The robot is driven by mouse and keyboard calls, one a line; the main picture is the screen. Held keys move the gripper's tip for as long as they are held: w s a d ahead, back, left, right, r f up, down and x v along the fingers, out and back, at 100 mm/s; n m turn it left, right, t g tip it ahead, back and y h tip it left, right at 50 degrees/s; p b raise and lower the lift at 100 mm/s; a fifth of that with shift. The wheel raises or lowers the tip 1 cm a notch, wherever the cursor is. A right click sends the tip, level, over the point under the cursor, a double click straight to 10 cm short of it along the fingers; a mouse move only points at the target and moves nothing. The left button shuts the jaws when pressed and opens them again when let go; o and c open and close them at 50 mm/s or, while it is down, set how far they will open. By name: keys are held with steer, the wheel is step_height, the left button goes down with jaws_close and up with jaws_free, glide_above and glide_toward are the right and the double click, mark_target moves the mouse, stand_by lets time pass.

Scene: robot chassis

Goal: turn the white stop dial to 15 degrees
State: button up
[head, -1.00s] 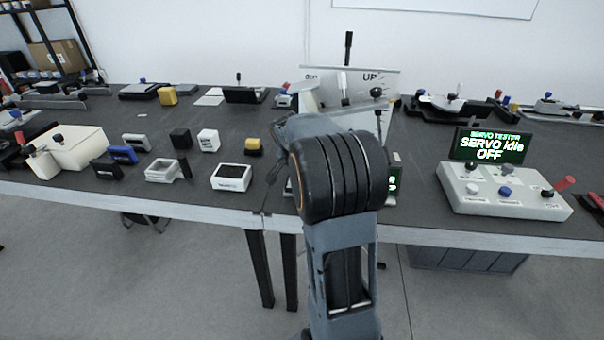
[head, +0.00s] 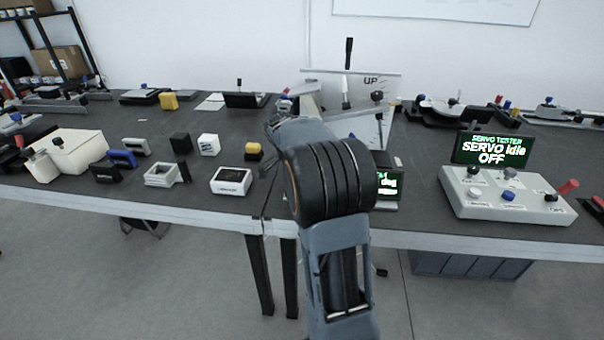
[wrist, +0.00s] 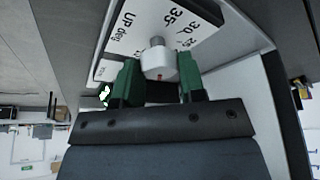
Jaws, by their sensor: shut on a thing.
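The white stop dial (wrist: 158,64) is in the wrist view, a small round knob with a grey centre post and a small red mark on its near side. It stands by a white plate (wrist: 145,22) printed "UP deg" with numbers such as 35, 30 and 25. My gripper (wrist: 157,72) has its two green fingers on either side of the dial and is shut on it. Which number the red mark faces is not clear. In the head view the UP panel (head: 385,84) shows behind my arm, which hides the gripper and the dial.
A small green display (head: 388,184) stands just right of my arm. A white servo tester box (head: 508,207) with knobs and a screen is further right. Several small blocks and frames, including a white framed box (head: 231,187), lie left of my arm on the dark table.

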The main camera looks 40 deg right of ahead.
steer(key=o, duration=0.9)
steer(key=p+v, duration=0.2)
steer(key=v, duration=1.1)
steer(key=shift+a+r, duration=0.15)
steer(key=shift+r, duration=0.2)
